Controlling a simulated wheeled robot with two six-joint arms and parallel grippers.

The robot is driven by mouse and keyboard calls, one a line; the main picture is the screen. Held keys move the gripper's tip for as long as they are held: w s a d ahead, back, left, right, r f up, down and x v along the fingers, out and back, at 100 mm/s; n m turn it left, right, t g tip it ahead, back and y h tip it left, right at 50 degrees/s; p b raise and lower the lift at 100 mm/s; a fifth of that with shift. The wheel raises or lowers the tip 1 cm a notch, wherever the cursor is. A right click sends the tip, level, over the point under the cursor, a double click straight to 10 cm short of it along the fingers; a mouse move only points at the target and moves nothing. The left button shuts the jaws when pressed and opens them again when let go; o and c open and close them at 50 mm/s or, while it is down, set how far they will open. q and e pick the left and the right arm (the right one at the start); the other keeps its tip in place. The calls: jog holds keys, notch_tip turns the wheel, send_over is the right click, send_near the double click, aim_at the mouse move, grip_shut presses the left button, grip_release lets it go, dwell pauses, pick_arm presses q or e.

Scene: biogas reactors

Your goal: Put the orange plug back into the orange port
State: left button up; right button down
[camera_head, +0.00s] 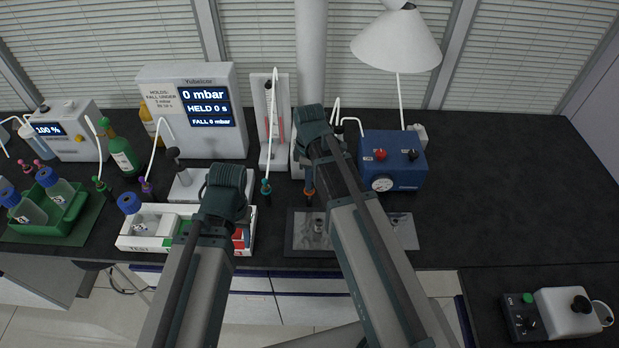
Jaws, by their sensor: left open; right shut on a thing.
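The orange plug (309,191) is a small orange piece with a dark end, in the head view above the back edge of a grey mat. My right gripper (308,170) is shut on it, seen from above and partly hidden by my own arm. I cannot make out the orange port; my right arm covers part of that area. My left gripper (226,198) is over the right part of the white test tray, its fingers mostly hidden under the wrist. It is open.
The grey mat (298,232) carries a small metal fitting (319,225). A blue pump box (393,160) stands to the right. Teal (266,188), purple (146,188) and green (102,187) plugs stand left. The white test tray (130,240) is at front left.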

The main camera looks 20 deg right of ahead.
jog(key=shift+f+b, duration=0.35)
jog(key=shift+f, duration=0.1)
dwell(0.6)
jog(key=c, duration=0.7)
grip_release()
jog(key=shift+r, duration=0.1)
notch_tip(320, 180, up, 14)
jog(key=p, duration=1.3)
jog(key=shift+p, duration=0.4)
jog(key=shift+f, duration=0.2)
jog(key=s+a+f+m+b, duration=0.3)
jog(key=s, duration=0.1)
jog(key=s+a+f+m+b, duration=0.3)
jog(key=s+a+f+b, duration=0.1)
jog(key=s, duration=0.1)
jog(key=s+a+f+m+h+b, duration=0.1)
jog(key=s+a+f+m+b, duration=0.2)
jog(key=s+f+b, duration=0.1)
jog(key=shift+s+a, duration=0.25)
jog(key=shift+s, duration=0.45)
